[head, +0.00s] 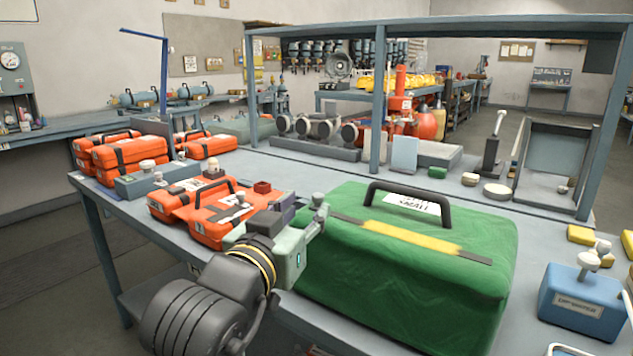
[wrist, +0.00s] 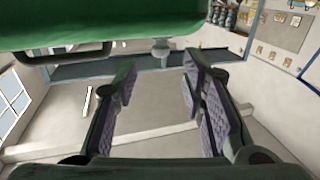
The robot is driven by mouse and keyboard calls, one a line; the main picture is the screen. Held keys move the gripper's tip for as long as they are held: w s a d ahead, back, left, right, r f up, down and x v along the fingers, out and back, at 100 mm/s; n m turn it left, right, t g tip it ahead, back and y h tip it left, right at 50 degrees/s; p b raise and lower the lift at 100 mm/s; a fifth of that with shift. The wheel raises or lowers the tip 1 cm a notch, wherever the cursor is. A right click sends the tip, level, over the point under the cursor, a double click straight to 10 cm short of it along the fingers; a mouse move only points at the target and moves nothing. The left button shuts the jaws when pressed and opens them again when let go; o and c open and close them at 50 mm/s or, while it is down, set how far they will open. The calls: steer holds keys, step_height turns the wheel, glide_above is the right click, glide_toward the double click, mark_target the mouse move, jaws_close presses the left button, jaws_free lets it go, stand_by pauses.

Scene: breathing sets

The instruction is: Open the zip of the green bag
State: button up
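The large green bag (head: 400,290) stands on the workbench, with a black handle (head: 410,195), a white label and a dark strip with a yellow middle (head: 410,235) along its top. My gripper (head: 318,218) is at the bag's upper left end, by the strip's left end. In the wrist view, the fingers (wrist: 160,72) are apart with nothing seen clasped between them. The green bag (wrist: 110,22) fills the top of that view. A small pale knob (wrist: 160,50) shows beyond the fingertips; I cannot tell whether it is the zip pull or whether a finger touches it.
Orange cases (head: 205,215) lie left of my gripper, with more stacked behind (head: 110,155). A blue box with a knob (head: 583,300) stands right of the bag. A shelf frame post (head: 378,100) rises behind the bag. Some bench top is bare between bag and post.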

mark_target(316, 198)
steer(key=shift+p+x, duration=2.05)
steer(key=shift+x, duration=1.55)
steer(key=shift+c, duration=0.3)
jaws_close()
